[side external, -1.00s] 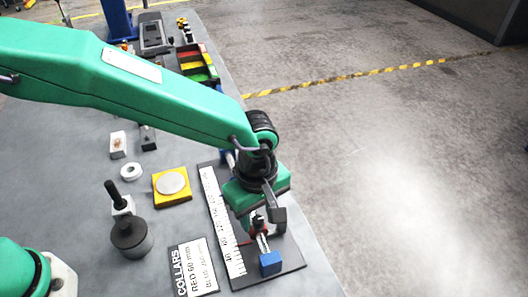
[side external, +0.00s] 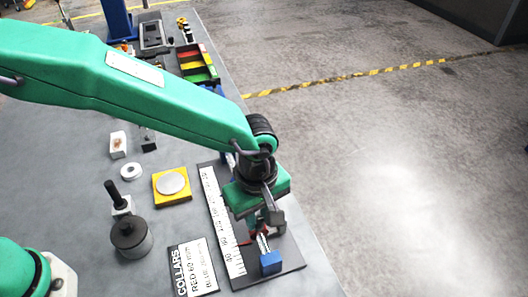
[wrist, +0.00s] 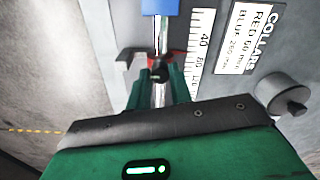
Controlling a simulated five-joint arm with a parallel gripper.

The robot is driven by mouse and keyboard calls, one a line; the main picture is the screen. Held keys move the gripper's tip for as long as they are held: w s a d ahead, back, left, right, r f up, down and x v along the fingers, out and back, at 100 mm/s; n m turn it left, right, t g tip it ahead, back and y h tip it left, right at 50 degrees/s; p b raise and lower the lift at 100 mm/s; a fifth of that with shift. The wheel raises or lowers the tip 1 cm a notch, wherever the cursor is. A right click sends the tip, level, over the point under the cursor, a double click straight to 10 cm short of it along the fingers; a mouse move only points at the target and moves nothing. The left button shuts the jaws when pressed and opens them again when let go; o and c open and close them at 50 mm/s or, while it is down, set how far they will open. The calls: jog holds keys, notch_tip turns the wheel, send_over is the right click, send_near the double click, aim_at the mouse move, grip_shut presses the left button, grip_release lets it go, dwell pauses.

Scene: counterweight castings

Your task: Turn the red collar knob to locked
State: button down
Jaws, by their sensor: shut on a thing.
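The red collar (wrist: 177,56) shows only as slivers of red behind my fingers, on a rail beside a white scale. Its dark round knob (wrist: 159,72) sits between my fingertips. My gripper (wrist: 160,82) is shut on the knob; it also shows in the side view (side external: 262,222), low over the rail. A blue block (side external: 270,262) is at the near end of the rail and at the top of the wrist view (wrist: 160,6). My fingers hide most of the collar, and I cannot read a lock mark.
A white numbered scale (side external: 222,225) runs along the dark base plate (side external: 293,262). A collars sign (side external: 193,268) lies beside it, reading red 60 mm. A dark cylinder weight (side external: 131,238) and yellow pad (side external: 165,199) stand to the left. The table's edge is close on the right.

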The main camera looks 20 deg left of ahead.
jog(key=m, duration=1.7)
jog(key=shift+m, duration=0.3)
dwell(0.4)
jog(key=c, duration=1.3)
grip_release()
jog(key=shift+o, duration=0.2)
